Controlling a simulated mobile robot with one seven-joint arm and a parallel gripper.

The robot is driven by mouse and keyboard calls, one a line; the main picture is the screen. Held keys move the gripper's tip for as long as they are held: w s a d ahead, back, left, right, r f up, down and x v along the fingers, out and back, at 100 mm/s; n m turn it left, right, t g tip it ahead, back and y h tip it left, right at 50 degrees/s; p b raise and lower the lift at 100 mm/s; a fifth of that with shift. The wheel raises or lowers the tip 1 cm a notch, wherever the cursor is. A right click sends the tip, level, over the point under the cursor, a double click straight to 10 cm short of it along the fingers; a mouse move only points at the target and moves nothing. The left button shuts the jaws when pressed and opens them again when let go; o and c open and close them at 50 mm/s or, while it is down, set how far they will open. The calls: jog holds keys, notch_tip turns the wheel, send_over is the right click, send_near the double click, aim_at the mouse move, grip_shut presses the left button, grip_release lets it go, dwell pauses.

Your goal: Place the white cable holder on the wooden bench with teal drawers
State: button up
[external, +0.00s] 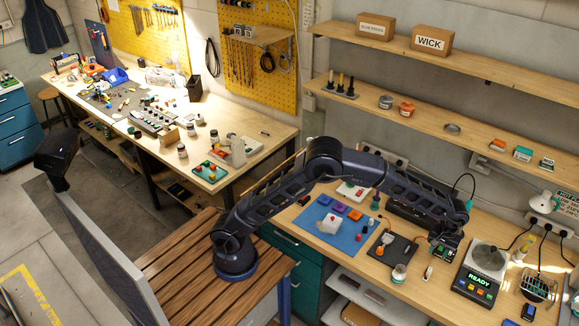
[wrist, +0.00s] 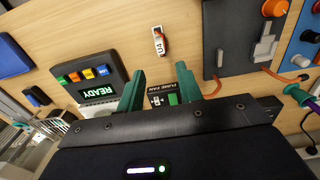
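A small white piece (external: 428,272) lies on the wooden bench (external: 410,294) with teal drawers (external: 280,241). It may be the white cable holder; this is too small to be sure. In the wrist view it looks like a white piece (wrist: 158,41) with a dark label and some orange, apart from my fingers. My gripper (external: 443,250) is low over the bench, just above and right of that piece in the external view. In the wrist view its teal fingers (wrist: 159,86) are apart. A fuse box (wrist: 163,98) shows between them, with gaps at the sides.
A scale with a READY display (external: 478,283) stands right of my gripper. A dark panel (external: 392,248) with an orange knob (wrist: 274,8) is on the other side. A blue mat (external: 345,238) lies left. Bare wood surrounds the white piece. Shelves (external: 450,118) hang above.

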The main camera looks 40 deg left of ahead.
jog(key=w+a+r, duration=0.3)
jog(key=a+r, duration=0.1)
jog(key=a, duration=0.3)
jog(key=w+a+r+h, duration=0.1)
jog(key=w+a+r, duration=0.1)
jog(key=a+r, duration=0.35)
jog(key=w+a+r, duration=0.2)
jog(key=w+a, duration=0.1)
jog(key=a, duration=0.5)
jog(key=a+r+t, duration=0.1)
jog(key=a+r, duration=0.3)
jog(key=a, duration=0.6)
jog(key=a+r+t, duration=0.1)
jog(key=a+r, duration=0.2)
jog(key=a, duration=0.6)
jog(key=s+a+r, duration=0.1)
jog(key=s+a, duration=0.2)
jog(key=a, duration=0.3)
jog(key=s+a+r+t, duration=0.1)
jog(key=s+a, duration=0.2)
jog(key=a, duration=0.4)
jog(key=s+a+r, duration=0.1)
jog(key=s+a, duration=0.3)
jog(key=a, duration=0.2)
jog(key=s+a+f+t+y, duration=0.1)
jog(key=s+a+f, duration=0.4)
jog(key=s+a, duration=0.6)
jog(key=s, duration=0.3)
jog(key=shift+a+f+t, duration=0.2)
jog(key=shift+a+t, duration=0.1)
